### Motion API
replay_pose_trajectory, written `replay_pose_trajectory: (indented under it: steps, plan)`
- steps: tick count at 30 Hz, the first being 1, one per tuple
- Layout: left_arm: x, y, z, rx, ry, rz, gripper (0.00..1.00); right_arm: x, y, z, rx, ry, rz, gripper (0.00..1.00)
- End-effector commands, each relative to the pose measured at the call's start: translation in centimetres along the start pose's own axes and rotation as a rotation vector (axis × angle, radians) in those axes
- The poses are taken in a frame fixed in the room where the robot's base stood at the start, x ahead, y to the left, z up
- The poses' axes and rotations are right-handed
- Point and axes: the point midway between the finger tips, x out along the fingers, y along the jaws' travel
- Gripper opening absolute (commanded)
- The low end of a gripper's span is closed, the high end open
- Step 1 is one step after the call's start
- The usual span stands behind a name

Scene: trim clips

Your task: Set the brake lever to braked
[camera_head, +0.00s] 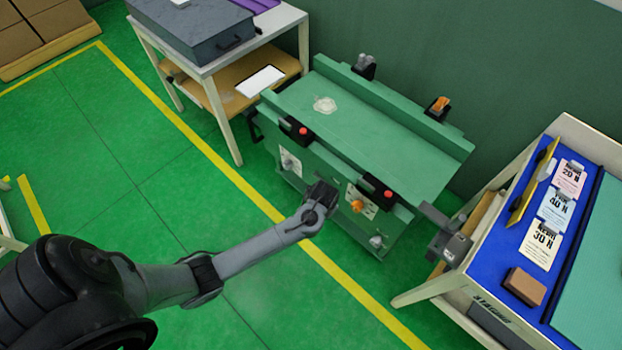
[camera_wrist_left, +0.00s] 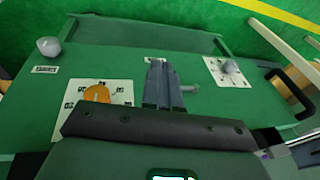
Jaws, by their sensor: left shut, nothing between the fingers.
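My left gripper (camera_head: 320,195) is shut and empty, close to the front panel of the green cart (camera_head: 350,125). In the left wrist view its fingers (camera_wrist_left: 162,85) lie over the panel, and a small grey stub (camera_wrist_left: 190,88) shows right beside them. An orange knob (camera_head: 357,205) sits on a white plate and also shows in the wrist view (camera_wrist_left: 97,93). A grey knob (camera_head: 377,241) is low on the panel, beside an unreadable label in the wrist view. Another grey handle (camera_wrist_left: 230,67) sits on a white plate. I cannot tell which is the brake lever.
Black brackets with red buttons (camera_head: 303,130) stick out along the cart's front edge. A side table (camera_head: 265,25) with a grey case stands at left. A blue-topped table (camera_head: 500,270) with printed cards and a brown block stands at right. The green floor before the cart is clear.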

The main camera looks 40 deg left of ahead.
Motion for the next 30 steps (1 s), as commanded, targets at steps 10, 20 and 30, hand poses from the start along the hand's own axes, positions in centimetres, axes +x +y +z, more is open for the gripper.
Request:
replay_pose_trajectory:
  steps: [10,20,30]
  plan:
    - [-6.3,-1.2,-6.8,-0.017,0.101,0.001,0.0,-2.5,-0.1,-0.8,0.007,0.0,-0.005,0.43]
    - [-6.5,-1.2,-7.0,-0.018,0.105,0.001,0.0,-2.4,-0.1,-0.8,0.009,-0.001,-0.007,0.43]
    - [-4.3,-1.0,-7.2,-0.019,0.104,0.002,0.0,-1.4,-0.1,-0.5,0.006,-0.002,-0.005,0.43]
